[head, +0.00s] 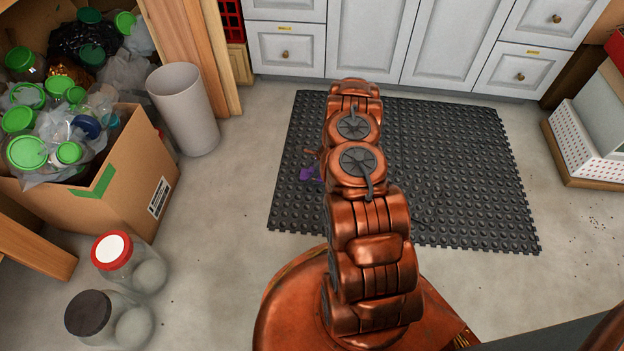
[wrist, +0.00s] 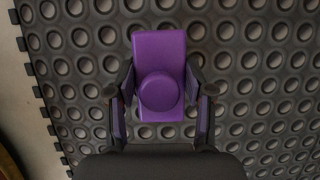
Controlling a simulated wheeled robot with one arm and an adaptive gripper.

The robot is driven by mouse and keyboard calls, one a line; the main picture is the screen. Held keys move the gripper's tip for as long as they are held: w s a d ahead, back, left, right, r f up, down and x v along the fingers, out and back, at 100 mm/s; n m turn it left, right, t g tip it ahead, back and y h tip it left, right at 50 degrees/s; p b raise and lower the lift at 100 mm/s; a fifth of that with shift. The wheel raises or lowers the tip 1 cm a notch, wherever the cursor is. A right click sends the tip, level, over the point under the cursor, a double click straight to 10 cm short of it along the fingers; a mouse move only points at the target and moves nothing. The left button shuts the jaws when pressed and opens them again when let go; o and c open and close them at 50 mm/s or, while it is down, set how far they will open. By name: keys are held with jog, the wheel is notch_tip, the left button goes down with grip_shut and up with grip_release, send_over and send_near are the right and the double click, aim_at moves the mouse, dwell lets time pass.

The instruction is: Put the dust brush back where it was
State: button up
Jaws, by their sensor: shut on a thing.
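The purple thing in my jaws, which I take to be the dust brush (wrist: 160,50), shows in the wrist view as a block with a round knob. My gripper (wrist: 160,88) is shut on it, with one finger on each side. Dark studded matting lies behind it; I cannot tell whether the brush touches the mat. In the head view a bit of purple (head: 309,173) shows just left of my arm, over the mat. The arm hides most of the gripper and brush there.
The black rubber mat (head: 465,160) lies before white cabinets (head: 377,40). At left are a grey bin (head: 184,105), a cardboard box (head: 125,185) of bottles and two jars (head: 128,262) on the floor. A white basket (head: 590,150) stands at right. Floor beside the mat is mostly clear.

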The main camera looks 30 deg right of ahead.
notch_tip(320, 180, down, 3)
jog(key=shift+s+f+b, duration=0.1)
jog(key=shift+b, duration=0.35)
jog(key=shift+f, duration=0.15)
jog(key=o, duration=1.2)
